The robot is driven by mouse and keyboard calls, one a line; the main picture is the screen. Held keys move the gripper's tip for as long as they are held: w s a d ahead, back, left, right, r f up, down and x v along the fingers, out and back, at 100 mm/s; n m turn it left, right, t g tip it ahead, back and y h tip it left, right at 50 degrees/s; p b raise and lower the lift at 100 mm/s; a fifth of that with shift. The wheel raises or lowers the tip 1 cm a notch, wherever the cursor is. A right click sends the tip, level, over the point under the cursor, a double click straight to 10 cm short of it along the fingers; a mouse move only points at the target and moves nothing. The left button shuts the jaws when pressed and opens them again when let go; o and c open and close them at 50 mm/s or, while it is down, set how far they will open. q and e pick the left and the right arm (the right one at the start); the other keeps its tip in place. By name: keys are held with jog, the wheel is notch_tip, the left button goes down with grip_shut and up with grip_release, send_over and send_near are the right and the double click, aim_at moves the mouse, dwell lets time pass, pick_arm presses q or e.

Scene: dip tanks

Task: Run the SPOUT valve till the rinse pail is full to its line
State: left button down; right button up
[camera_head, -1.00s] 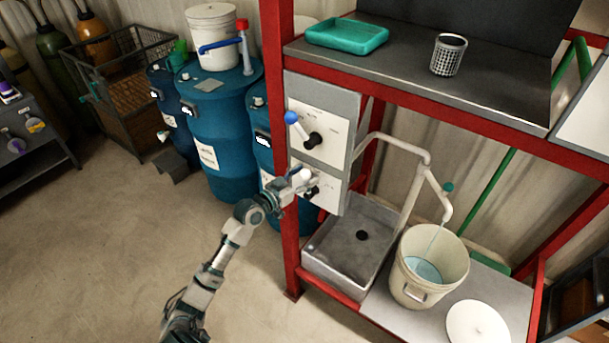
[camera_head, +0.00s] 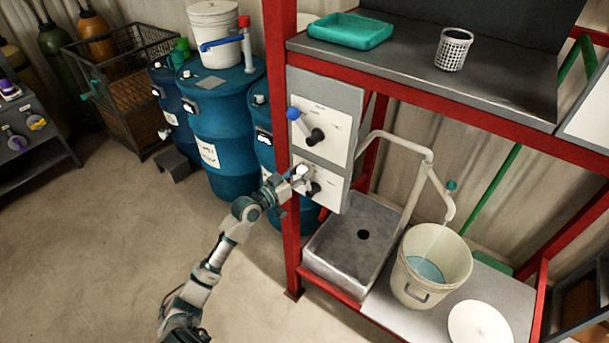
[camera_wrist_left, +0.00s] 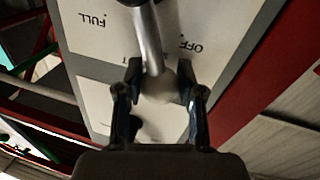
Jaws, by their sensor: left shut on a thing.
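My left gripper (camera_head: 297,174) is shut on the pale ball knob (camera_wrist_left: 160,86) of a metal valve lever (camera_wrist_left: 150,40) on the lower white panel (camera_head: 327,192). In the left wrist view its two dark fingers (camera_wrist_left: 160,92) flank the knob, and FULL and OFF appear upside down on the panel. The panel's valve name is not readable. A thin stream runs from the spout (camera_head: 447,207) into the cream rinse pail (camera_head: 445,285). Bluish water (camera_head: 425,269) stands low inside it. I cannot make out a fill line. My right gripper is not in view.
A second lever with a blue knob (camera_head: 293,113) sits on the upper panel (camera_head: 330,105). A grey sink (camera_head: 340,262) is left of the pail, and a white round lid (camera_head: 480,325) lies in front. A red frame post (camera_head: 280,150) stands close beside my gripper. Blue drums (camera_head: 225,130) stand behind.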

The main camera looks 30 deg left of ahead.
pick_arm(q)
jog(key=a+n+b, duration=0.1)
jog(key=a+f+n+b, duration=0.1)
jog(key=n, duration=0.1)
jog(key=a+n+t+b, duration=0.1)
jog(key=n, duration=0.1)
jog(key=shift+w+f, duration=0.1)
jog(key=shift+f, duration=0.2)
jog(key=shift+d, duration=0.1)
jog(key=c, duration=0.8)
grip_release()
jog(key=shift+o, duration=0.4)
jog(key=shift+f, duration=0.15)
jog(key=shift+a, duration=0.2)
